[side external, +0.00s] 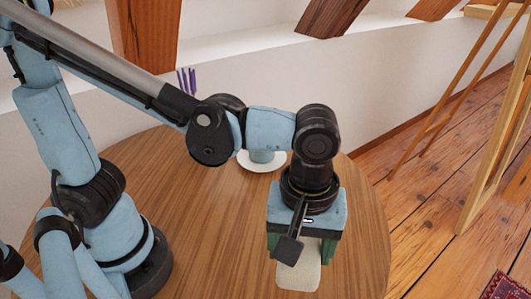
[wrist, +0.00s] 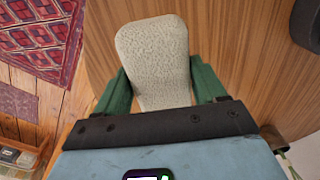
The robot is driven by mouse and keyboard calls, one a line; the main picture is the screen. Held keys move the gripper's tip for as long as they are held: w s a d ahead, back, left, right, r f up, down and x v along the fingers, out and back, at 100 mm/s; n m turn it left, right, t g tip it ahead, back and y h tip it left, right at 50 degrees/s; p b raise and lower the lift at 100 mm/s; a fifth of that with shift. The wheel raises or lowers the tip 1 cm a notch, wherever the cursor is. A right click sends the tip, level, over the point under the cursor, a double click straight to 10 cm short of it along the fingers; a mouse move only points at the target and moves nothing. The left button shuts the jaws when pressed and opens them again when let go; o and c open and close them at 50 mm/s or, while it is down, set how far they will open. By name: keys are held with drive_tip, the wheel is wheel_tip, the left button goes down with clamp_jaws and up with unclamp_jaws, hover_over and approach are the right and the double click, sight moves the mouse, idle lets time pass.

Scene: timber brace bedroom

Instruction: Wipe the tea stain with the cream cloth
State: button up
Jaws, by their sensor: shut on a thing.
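The cream cloth (side external: 298,277) is a pale, textured, rounded pad below my gripper (side external: 300,248), over the near part of the round wooden table (side external: 215,265). In the wrist view, the cloth (wrist: 153,48) sits between the two green fingers of my gripper (wrist: 162,86), which are shut on its sides. Its far end sticks out beyond the fingertips. I cannot tell whether its underside touches the table. No tea stain shows in either view; the cloth, gripper or arm may hide it.
A light blue cup (side external: 262,155) on a white saucer (side external: 262,167) stands farther back on the table, partly behind my arm. Purple stems (side external: 187,80) show behind the arm. The table's right edge (side external: 383,235) is near; a wooden easel-like frame (side external: 470,110) stands beyond it.

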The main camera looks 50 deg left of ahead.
drive_tip(key=w+a+n, duration=0.1)
drive_tip(key=w, duration=0.1)
drive_tip(key=w+a+n, duration=0.1)
drive_tip(key=w, duration=0.1)
drive_tip(key=w+a+n, duration=0.1)
drive_tip(key=w+n, duration=0.1)
drive_tip(key=w, duration=0.1)
drive_tip(key=shift+a+f, duration=0.25)
drive_tip(key=shift+f, duration=0.05)
drive_tip(key=w+a+f+n, duration=0.1)
drive_tip(key=w+a+n, duration=0.4)
drive_tip(key=w+a, duration=0.2)
drive_tip(key=shift+d+f, duration=0.1)
drive_tip(key=shift+f, duration=3.9)
drive_tip(key=shift+a+f, duration=0.35)
drive_tip(key=shift+a, duration=1.05)
drive_tip(key=shift+c, duration=0.5)
drive_tip(key=shift+a, duration=2.25)
drive_tip(key=shift+d, duration=3.55)
drive_tip(key=shift+d+r, duration=0.15)
drive_tip(key=shift+r, duration=0.1)
wheel_tip(320, 180, up, 8)
